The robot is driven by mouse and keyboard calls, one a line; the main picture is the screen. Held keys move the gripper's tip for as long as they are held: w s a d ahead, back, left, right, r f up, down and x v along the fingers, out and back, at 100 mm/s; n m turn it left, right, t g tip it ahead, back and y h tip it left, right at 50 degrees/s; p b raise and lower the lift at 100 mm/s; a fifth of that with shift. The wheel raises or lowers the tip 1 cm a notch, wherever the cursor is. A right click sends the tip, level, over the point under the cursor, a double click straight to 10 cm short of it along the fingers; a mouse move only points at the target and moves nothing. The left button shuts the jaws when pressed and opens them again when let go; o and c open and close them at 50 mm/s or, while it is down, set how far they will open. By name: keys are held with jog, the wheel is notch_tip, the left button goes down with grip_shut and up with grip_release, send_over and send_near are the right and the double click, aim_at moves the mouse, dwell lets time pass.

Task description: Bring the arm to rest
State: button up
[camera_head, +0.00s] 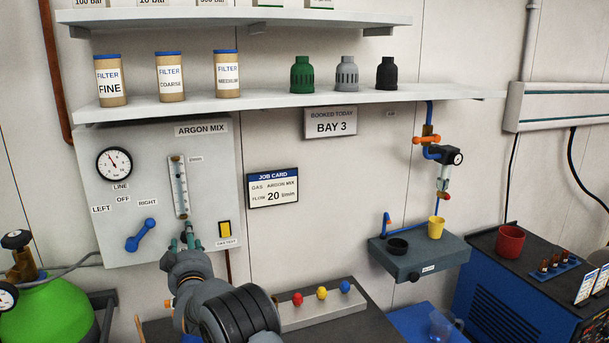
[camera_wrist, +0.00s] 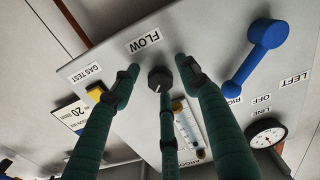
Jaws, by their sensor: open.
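My gripper (camera_head: 187,238) is open in front of the lower part of the grey argon mix panel (camera_head: 120,190). In the wrist view its green fingers (camera_wrist: 157,72) spread around a black flow knob (camera_wrist: 160,79). The side fingers stand apart from the knob; whether the middle finger touches it, I cannot tell. My arm comes up from the bottom of the head view and hides the flow knob there. The blue lever (camera_head: 141,235) is just left of my gripper, tilted towards the RIGHT label. It also shows in the wrist view (camera_wrist: 252,55).
A yellow gas test switch (camera_head: 224,229) sits just right of my gripper. A flowmeter tube (camera_head: 180,187) is above it. A bench block with coloured knobs (camera_head: 322,307) stands to the lower right. A shelf (camera_head: 280,103) with filters juts out above. A green cylinder (camera_head: 48,312) stands at left.

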jog(key=s+d+f+m+b, duration=0.1)
jog(key=s+d+f+m, duration=0.1)
jog(key=s, duration=0.3)
jog(key=s+d+f+m+g+b, duration=0.1)
jog(key=s+d+f+m+b, duration=0.1)
jog(key=s+m, duration=0.1)
jog(key=shift+s+g+h, duration=0.3)
jog(key=shift+s, duration=0.55)
jog(key=shift+w+d, duration=0.1)
